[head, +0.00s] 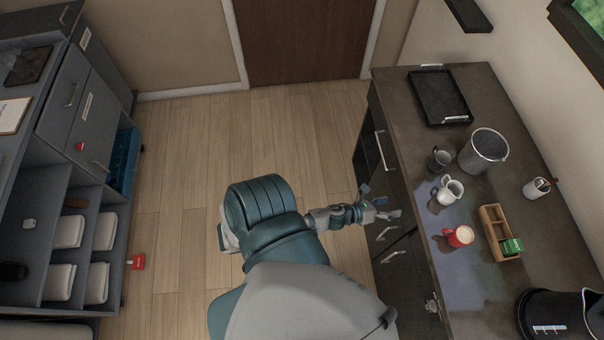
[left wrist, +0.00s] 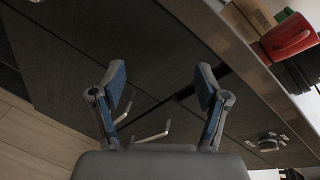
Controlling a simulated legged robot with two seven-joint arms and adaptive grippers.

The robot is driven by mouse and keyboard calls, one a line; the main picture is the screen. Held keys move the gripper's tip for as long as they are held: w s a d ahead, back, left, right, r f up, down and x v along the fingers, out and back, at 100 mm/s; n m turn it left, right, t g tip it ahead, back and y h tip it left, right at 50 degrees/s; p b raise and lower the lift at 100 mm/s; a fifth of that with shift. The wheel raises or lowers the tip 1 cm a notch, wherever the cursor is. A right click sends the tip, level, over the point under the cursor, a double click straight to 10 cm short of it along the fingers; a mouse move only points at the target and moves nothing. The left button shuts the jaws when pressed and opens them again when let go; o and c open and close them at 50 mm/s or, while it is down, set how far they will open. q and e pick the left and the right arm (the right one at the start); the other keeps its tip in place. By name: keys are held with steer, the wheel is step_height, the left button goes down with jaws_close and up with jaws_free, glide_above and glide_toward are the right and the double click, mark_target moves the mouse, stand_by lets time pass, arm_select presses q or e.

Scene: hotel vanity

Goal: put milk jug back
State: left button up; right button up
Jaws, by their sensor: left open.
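The milk jug, a small white pitcher (head: 450,191), stands upright on the dark vanity counter (head: 480,280), between a dark grey mug and a red mug. My left gripper (head: 382,203) is open and empty, left of the counter's front edge by the cabinet doors, apart from the jug. In the left wrist view its two fingers (left wrist: 160,85) are spread, with dark cabinet fronts and handles beyond them. The jug is not clearly seen in that view. My right gripper is not in view.
On the counter are a black tray (head: 440,97), a metal bucket (head: 484,151), a dark grey mug (head: 441,158), a red mug (head: 459,237), a wooden caddy (head: 494,233), a white cup (head: 537,189) and a black kettle (head: 556,314).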

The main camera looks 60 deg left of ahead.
arm_select(q)
steer(key=s+a+f+n+g+y, duration=0.1)
steer(key=s+f+n+g, duration=0.1)
steer(key=s+f+n, duration=0.5)
steer(key=s+a+f+n+g+y, duration=0.1)
steer(key=s+f+n+g, duration=0.25)
steer(key=f, duration=0.65)
steer(key=s+a+f+n+g+y, duration=0.1)
steer(key=s+f+n+g, duration=0.1)
steer(key=s+f+n, duration=0.5)
steer(key=s+f+n+g, duration=0.3)
steer(key=s+f+n, duration=0.3)
steer(key=s, duration=0.5)
steer(key=s+f+n+g, duration=0.3)
steer(key=s+f+n, duration=0.3)
steer(key=s, duration=0.5)
steer(key=shift+s+d+f, duration=0.15)
steer(key=shift+d+f, duration=0.15)
steer(key=shift+f, duration=0.5)
